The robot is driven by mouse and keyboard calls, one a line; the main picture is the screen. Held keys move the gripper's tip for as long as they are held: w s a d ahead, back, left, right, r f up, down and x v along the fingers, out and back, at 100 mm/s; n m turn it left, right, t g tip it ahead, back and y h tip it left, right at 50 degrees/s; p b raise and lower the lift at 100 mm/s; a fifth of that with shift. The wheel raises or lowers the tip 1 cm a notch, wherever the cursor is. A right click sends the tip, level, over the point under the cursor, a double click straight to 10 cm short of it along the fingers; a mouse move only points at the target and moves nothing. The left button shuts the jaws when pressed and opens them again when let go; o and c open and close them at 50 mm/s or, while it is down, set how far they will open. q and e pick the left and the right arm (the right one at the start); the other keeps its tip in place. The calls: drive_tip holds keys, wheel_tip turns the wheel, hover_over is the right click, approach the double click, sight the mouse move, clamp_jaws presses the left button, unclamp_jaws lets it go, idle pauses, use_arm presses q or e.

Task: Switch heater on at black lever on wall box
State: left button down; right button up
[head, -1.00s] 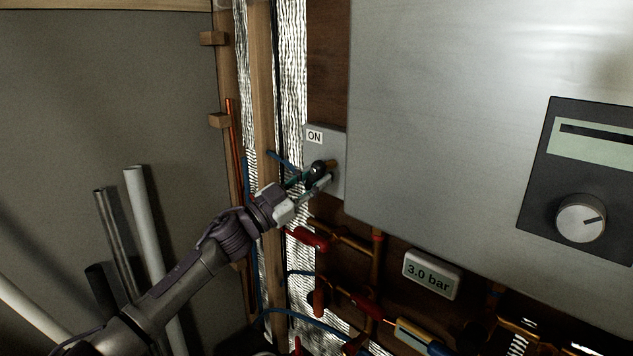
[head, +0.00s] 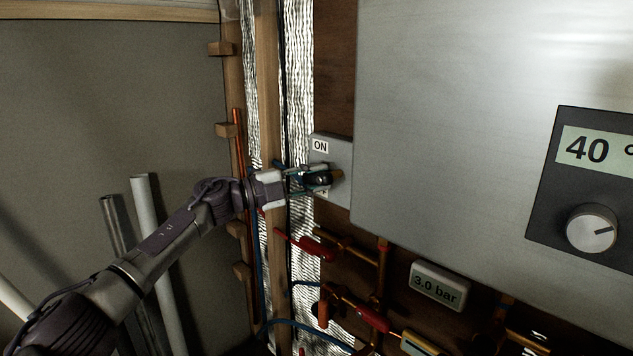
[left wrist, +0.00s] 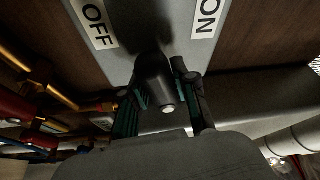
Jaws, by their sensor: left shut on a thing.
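The grey wall box (head: 343,158) is beside the big heater casing, with a white ON label (head: 321,146) near its top. My left gripper (head: 318,179) is at the box, below the ON label, its arm coming in nearly level. In the left wrist view its fingers (left wrist: 158,95) are shut on the black lever (left wrist: 155,75), one finger on each side. The lever projects from the box between the OFF label (left wrist: 95,22) on the left and the ON label (left wrist: 208,15) on the right. The heater display (head: 592,150) reads 40. My right gripper is not in view.
The heater casing (head: 450,120) is close right of the box. Copper pipes with red handles (head: 318,248) and a 3.0 bar gauge (head: 437,286) are below. A wooden stud (head: 267,100) is left of the box; grey pipes (head: 155,240) lean at the far left.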

use_arm(q)
drive_tip(key=shift+r+m+y, duration=0.3)
drive_tip(key=shift+m+y, duration=0.1)
drive_tip(key=shift+m, duration=0.8)
drive_tip(key=shift+g, duration=0.4)
drive_tip(key=c, duration=0.9)
unclamp_jaws()
drive_tip(key=v, duration=1.2)
drive_tip(key=shift+s+d, duration=0.1)
